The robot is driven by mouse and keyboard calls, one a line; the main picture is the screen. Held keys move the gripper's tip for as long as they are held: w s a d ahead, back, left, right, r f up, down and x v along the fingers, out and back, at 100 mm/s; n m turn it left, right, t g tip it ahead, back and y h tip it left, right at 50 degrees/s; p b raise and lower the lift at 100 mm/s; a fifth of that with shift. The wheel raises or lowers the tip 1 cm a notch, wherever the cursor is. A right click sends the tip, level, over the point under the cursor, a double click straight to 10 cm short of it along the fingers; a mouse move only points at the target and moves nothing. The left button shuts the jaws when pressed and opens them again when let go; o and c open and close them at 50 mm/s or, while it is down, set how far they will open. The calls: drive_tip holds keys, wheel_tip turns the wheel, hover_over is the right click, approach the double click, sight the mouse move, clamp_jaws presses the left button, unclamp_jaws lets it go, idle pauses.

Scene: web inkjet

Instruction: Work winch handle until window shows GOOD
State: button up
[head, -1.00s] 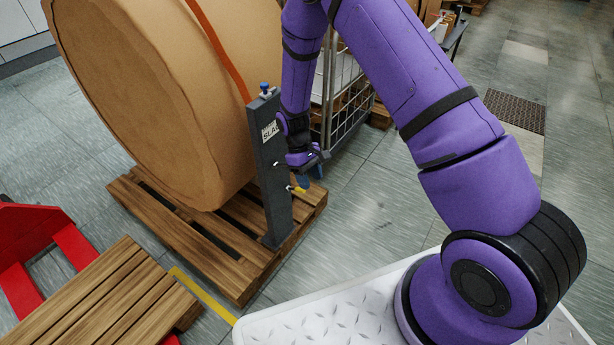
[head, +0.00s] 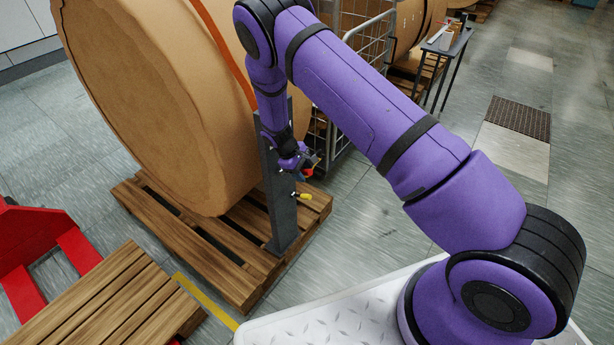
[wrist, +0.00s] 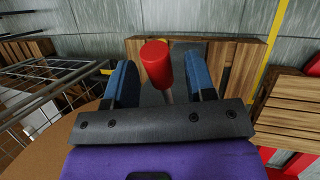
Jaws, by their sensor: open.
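A dark grey winch post (head: 282,215) stands upright on a wooden pallet beside a huge brown roll (head: 150,110). My gripper (head: 306,168) is at the post's right side in the head view. In the wrist view its two blue fingers (wrist: 160,82) are open, one on each side of a red knob (wrist: 155,62) on a thin metal stem. Whether either finger touches the knob I cannot tell. A little of the red also shows in the head view (head: 308,173). A small yellow-ended part (head: 305,196) sticks out lower on the post. My arm hides the upper post; no window reading shows.
The pallet (head: 240,288) carries the roll, which has an orange strap (head: 222,50). A wire cage cart (head: 375,45) stands behind my arm. A red pallet truck (head: 30,245) and another pallet (head: 110,305) are at left.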

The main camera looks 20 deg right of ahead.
drive_tip(key=shift+x, duration=1.55)
clamp_jaws()
